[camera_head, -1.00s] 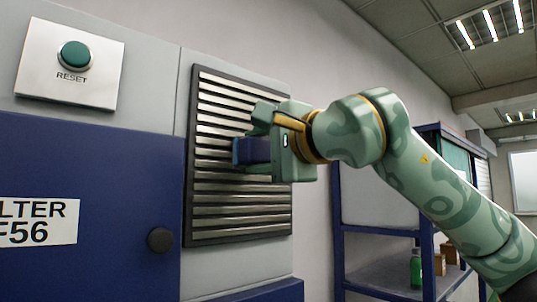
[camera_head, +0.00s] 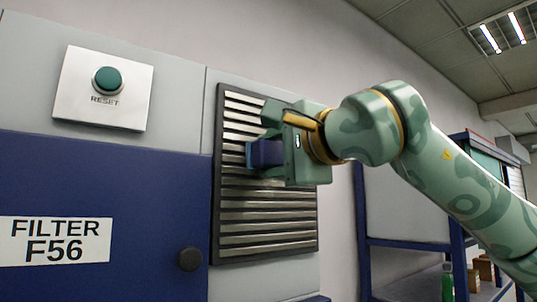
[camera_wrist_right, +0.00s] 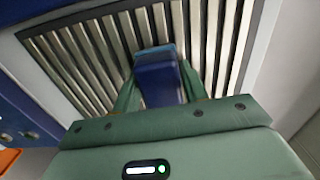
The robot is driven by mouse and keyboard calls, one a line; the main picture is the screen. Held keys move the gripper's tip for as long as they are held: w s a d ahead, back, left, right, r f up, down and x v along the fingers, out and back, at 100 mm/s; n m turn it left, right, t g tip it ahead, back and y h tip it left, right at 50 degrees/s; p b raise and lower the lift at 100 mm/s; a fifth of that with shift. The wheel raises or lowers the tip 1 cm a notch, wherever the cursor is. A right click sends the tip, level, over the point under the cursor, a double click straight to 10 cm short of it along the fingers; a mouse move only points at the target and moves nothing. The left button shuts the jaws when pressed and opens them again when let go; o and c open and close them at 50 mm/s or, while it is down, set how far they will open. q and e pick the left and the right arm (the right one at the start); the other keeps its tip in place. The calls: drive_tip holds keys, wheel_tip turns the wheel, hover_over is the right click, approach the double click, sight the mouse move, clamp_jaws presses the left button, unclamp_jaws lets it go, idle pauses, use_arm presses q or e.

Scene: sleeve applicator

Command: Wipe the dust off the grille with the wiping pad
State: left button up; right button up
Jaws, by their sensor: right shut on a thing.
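The grille (camera_head: 265,215) is a dark-framed panel of pale metal slats on the grey cabinet front; it also fills the upper part of the right wrist view (camera_wrist_right: 75,55). Its lower slats look greyer than the upper ones in the head view. My right gripper (camera_head: 262,150) is shut on the wiping pad (camera_head: 264,154), a dark blue block with a lighter blue face. In the right wrist view the pad (camera_wrist_right: 158,85) sits between the green fingers, its light face toward the slats. I cannot tell whether it touches them. My left gripper is not in view.
A green RESET button (camera_head: 107,80) sits on a white plate left of the grille. Below are a blue door with a FILTER F56 label (camera_head: 55,240) and a black knob (camera_head: 190,259). A blue-framed shelf (camera_head: 400,245) with a green bottle (camera_head: 447,282) stands at the right.

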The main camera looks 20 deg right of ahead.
drive_tip(key=w+d+p, duration=0.1)
drive_tip(key=w+d, duration=0.2)
drive_tip(key=d, duration=0.6)
drive_tip(key=shift+w+d, duration=0.15)
drive_tip(key=shift+w, duration=0.05)
idle(0.4)
drive_tip(key=shift+s, duration=0.1)
drive_tip(key=shift+b+v, duration=0.55)
drive_tip(key=shift+v, duration=2.35)
